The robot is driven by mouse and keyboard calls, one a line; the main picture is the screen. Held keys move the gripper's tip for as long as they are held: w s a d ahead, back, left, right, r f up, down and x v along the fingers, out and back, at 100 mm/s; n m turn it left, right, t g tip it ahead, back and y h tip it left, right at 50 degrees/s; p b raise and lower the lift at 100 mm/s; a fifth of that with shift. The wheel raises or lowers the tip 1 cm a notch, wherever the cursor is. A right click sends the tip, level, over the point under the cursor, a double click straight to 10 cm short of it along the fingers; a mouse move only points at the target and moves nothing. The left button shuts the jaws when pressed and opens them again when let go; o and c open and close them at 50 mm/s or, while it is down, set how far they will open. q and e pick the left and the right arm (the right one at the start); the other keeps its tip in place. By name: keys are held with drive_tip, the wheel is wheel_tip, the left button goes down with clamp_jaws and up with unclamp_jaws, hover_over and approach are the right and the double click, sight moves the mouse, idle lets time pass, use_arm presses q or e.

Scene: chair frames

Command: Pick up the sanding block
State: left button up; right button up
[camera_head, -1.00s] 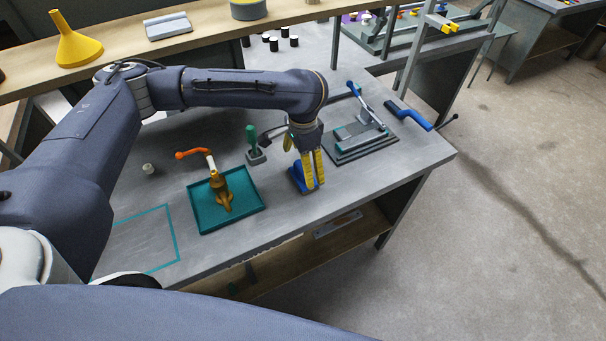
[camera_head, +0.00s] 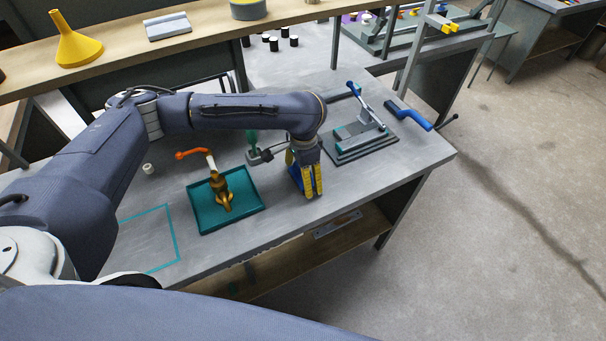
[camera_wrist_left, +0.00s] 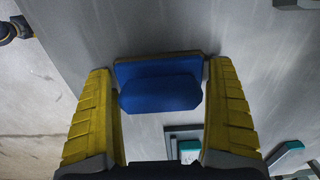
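The sanding block, blue with a thin brown-grey base edge, lies on the grey bench near its front edge. In the left wrist view the sanding block (camera_wrist_left: 160,88) sits between the yellow fingers of my left gripper (camera_wrist_left: 163,80), with a narrow gap by each finger. In the head view my left gripper (camera_head: 308,192) points down over the block, its yellow fingers open around it. They partly hide the blue block (camera_head: 295,178). My right gripper is not in view.
A teal tray (camera_head: 250,210) with a brass fitting (camera_head: 223,195) is left of the gripper. A green-handled tool (camera_head: 252,142) stands just behind. The bench front is clear.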

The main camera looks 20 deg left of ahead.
use_arm(q)
drive_tip(key=c, duration=0.8)
drive_tip(key=shift+r, duration=0.15)
wheel_tip(320, 180, up, 20)
drive_tip(key=shift+f, duration=0.1)
idle(0.3)
